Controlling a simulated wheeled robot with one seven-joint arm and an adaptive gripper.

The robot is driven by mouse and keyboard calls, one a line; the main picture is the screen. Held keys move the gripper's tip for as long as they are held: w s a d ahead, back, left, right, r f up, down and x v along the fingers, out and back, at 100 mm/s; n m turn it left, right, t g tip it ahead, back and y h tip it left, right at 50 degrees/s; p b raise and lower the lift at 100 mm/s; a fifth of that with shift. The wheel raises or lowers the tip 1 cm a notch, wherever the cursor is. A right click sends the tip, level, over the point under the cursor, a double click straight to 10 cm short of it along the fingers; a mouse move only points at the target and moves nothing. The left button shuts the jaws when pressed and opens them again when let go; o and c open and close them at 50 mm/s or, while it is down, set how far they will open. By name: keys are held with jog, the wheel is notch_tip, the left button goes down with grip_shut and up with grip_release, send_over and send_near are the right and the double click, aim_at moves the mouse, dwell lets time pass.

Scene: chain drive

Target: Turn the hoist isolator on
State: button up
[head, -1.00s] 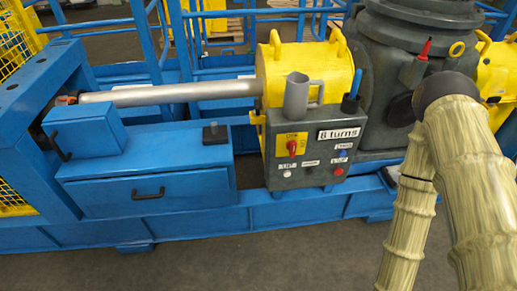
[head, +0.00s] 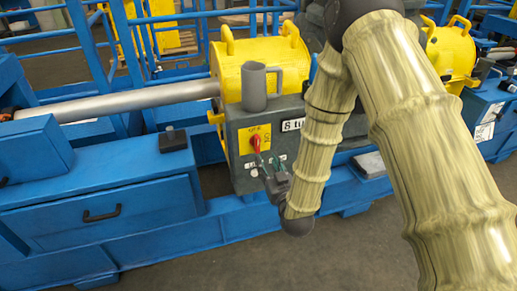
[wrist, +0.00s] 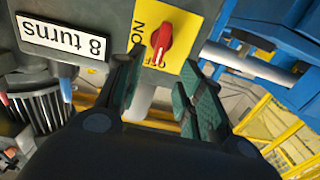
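The hoist isolator is a red rotary knob (head: 256,143) on a yellow plate (head: 264,131) with black lettering, on the front of a dark grey control box (head: 238,160). In the wrist view the red knob (wrist: 163,42) is close and near the top centre. "ON" reads upside down beside it; the lettering below is partly hidden. My gripper (head: 274,166) is just in front of the box, slightly below and right of the knob. In the wrist view my gripper (wrist: 161,70) is open, its two dark green-padded fingers apart, with the knob beyond the tips and not between them.
An "8 turns" label (wrist: 62,36) is beside the plate. A grey mug-shaped thing (head: 256,88) stands on the box. A yellow housing (head: 232,60) and a silver shaft (head: 130,101) are behind. A blue drawer cabinet (head: 100,205) is at left. Open floor lies in front.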

aim_at(258, 144)
jog(key=x, duration=1)
jog(key=shift+w+f+p, duration=0.1)
jog(key=shift+w+p, duration=0.1)
jog(key=shift+p, duration=0.1)
jog(key=shift+c, duration=0.3)
grip_shut()
